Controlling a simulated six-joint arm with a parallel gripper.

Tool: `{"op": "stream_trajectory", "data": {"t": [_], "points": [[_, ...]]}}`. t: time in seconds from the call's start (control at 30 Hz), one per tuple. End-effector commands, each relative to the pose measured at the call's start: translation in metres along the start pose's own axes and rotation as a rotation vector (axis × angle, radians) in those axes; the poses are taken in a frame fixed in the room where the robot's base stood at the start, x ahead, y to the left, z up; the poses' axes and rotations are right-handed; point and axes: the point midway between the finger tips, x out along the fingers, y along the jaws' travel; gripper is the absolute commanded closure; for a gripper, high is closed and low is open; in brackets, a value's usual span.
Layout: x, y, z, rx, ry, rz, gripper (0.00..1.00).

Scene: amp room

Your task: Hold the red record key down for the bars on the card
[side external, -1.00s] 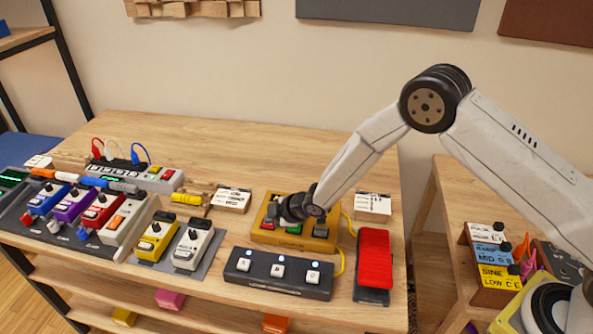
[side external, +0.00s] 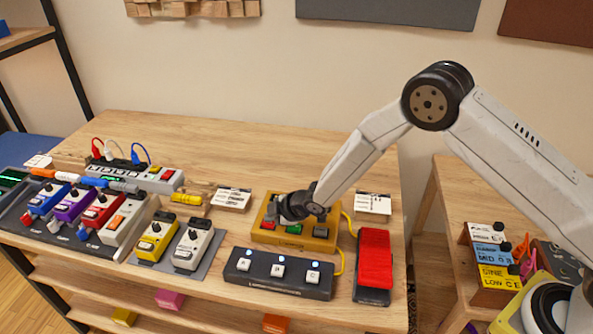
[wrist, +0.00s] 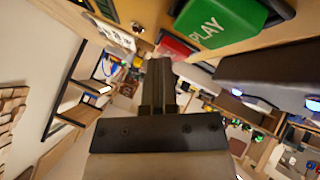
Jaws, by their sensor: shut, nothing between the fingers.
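The yellow looper box (side external: 293,241) stands near the right end of the wooden bench. It carries a red key (side external: 268,225), a green key (side external: 294,230) and a grey key (side external: 320,232). My gripper (side external: 289,213) is shut and empty, low over the left part of the box beside the red key. In the wrist view my fingers (wrist: 157,70) point toward the red key (wrist: 177,47), with the green PLAY key (wrist: 215,24) to the right. I cannot tell whether the fingertips touch the red key. Two printed cards lie behind, one left (side external: 233,198) and one right (side external: 373,203); their print is unreadable.
A black three-button footswitch (side external: 278,274) lies in front of the box, and a red pedal (side external: 375,262) is at its right. Several coloured pedals and a power strip (side external: 138,174) fill the left. The bench behind the box is clear.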

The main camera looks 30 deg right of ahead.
Motion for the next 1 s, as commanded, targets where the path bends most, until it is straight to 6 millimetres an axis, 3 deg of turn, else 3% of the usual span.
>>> {"op": "stream_trajectory", "data": {"t": [1.0], "points": [[-0.019,0.015,-0.015,-0.001,0.003,0.002,1.0]]}}
